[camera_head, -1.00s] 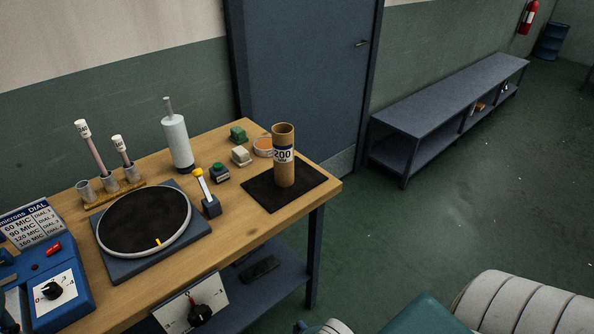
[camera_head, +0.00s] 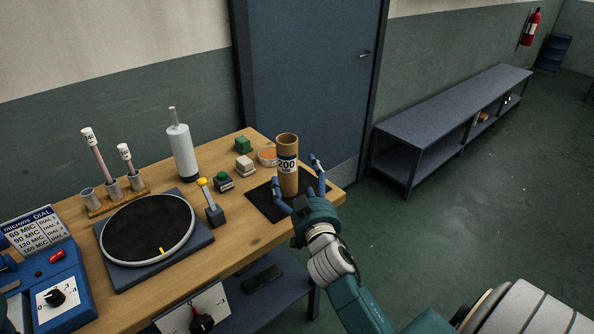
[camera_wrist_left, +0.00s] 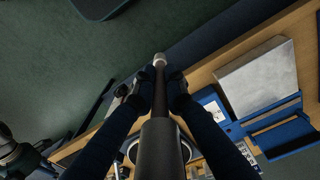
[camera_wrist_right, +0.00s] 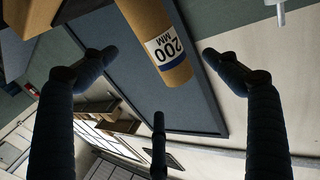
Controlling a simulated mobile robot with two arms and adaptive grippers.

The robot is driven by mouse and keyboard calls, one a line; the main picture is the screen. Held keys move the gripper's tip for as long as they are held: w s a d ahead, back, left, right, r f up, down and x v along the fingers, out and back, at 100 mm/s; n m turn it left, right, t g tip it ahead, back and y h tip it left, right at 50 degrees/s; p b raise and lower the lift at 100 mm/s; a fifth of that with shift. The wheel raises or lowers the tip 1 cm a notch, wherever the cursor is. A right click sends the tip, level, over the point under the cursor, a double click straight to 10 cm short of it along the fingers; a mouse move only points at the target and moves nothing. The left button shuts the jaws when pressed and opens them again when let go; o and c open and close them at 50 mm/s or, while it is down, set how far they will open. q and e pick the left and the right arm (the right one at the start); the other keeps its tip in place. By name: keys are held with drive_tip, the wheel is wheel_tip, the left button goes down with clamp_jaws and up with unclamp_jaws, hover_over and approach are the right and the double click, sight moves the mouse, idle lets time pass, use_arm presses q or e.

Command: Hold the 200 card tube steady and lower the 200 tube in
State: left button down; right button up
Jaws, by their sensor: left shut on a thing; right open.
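The 200 card tube (camera_head: 288,178), brown with a white and blue "200" label, stands upright on a black mat (camera_head: 262,203) at the bench's right end. My right gripper (camera_head: 299,187) is open, its fingers on either side of the card tube. In the right wrist view the card tube (camera_wrist_right: 158,22) shows between the spread fingers, with gaps visible. My left gripper (camera_wrist_left: 161,97) is outside the head view. In the left wrist view it is shut on a slim dark tube (camera_wrist_left: 159,84) with a pale end; its label is unreadable.
Two capped tubes stand in a holder (camera_head: 118,198) at the left. A round turntable (camera_head: 147,228), a yellow-topped lever (camera_head: 208,200), a white cylinder (camera_head: 183,152) and small blocks crowd the bench. A blue control box (camera_head: 52,285) is at lower left.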

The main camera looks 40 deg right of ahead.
sight(293, 161)
drive_tip(key=p+x, duration=0.1)
drive_tip(key=x, duration=1)
drive_tip(key=shift+w+d, duration=0.1)
drive_tip(key=shift+w, duration=0.15)
drive_tip(key=c, duration=1.2)
drive_tip(key=o, duration=1.1)
drive_tip(key=c, duration=1.1)
drive_tip(key=o, duration=1.2)
